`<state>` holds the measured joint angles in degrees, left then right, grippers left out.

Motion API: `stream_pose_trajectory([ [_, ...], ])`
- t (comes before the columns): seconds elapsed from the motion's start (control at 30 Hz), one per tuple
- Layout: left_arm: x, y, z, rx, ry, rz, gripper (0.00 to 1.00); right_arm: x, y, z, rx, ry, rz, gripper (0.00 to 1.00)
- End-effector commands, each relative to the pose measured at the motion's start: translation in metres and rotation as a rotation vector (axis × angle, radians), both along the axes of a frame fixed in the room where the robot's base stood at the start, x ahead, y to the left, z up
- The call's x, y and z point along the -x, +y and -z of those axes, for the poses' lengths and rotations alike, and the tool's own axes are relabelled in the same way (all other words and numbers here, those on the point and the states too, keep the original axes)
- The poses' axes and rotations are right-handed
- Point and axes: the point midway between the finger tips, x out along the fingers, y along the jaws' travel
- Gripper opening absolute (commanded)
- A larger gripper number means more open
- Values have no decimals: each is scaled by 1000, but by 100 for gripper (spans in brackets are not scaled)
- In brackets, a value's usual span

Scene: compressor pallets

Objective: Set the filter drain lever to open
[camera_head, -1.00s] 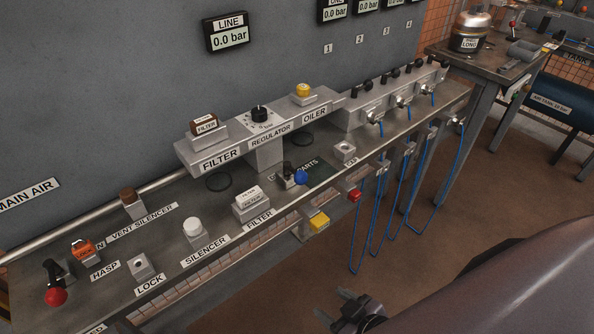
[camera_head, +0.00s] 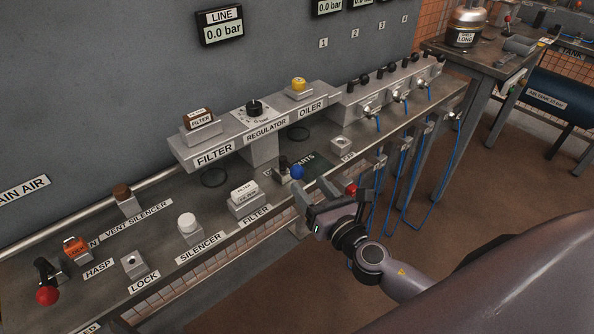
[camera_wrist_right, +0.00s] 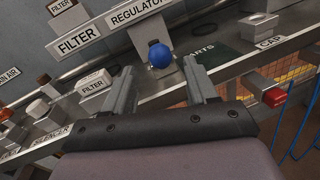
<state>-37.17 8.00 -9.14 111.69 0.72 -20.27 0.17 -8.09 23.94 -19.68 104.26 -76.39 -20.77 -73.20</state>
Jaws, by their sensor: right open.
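The drain lever is a dark post with a blue ball knob (camera_head: 297,173), standing on the bench below the regulator. Its label is mostly hidden. In the right wrist view the blue ball (camera_wrist_right: 160,55) appears between and just beyond my two fingertips. My right gripper (camera_head: 324,195) is open and empty, at the bench's front edge, with one finger close to the ball in the head view. I cannot tell whether it touches. My left gripper is not in view.
A red knob (camera_head: 351,189) sits on the front edge beside my right gripper. A white filter block (camera_head: 244,195) stands left of the lever, and the regulator row (camera_head: 262,128) overhangs behind it. Blue hoses (camera_head: 398,190) hang to the right.

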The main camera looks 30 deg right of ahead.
Motion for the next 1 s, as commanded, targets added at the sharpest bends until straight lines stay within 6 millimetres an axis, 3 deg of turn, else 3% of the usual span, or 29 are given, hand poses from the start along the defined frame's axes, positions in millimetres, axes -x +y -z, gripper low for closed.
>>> stream_pose_trajectory([
  [0.5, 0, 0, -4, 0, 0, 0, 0, -60, 3, 0, -5, 1, 1, 57],
  [0.93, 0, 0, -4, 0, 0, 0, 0, -68, 4, 0, -6, 2, 0, 57],
  [0.97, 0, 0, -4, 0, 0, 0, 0, -68, 4, 0, -6, 2, 0, 51],
  [1.0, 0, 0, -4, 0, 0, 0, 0, -68, 4, 0, -6, 2, 0, 38],
])
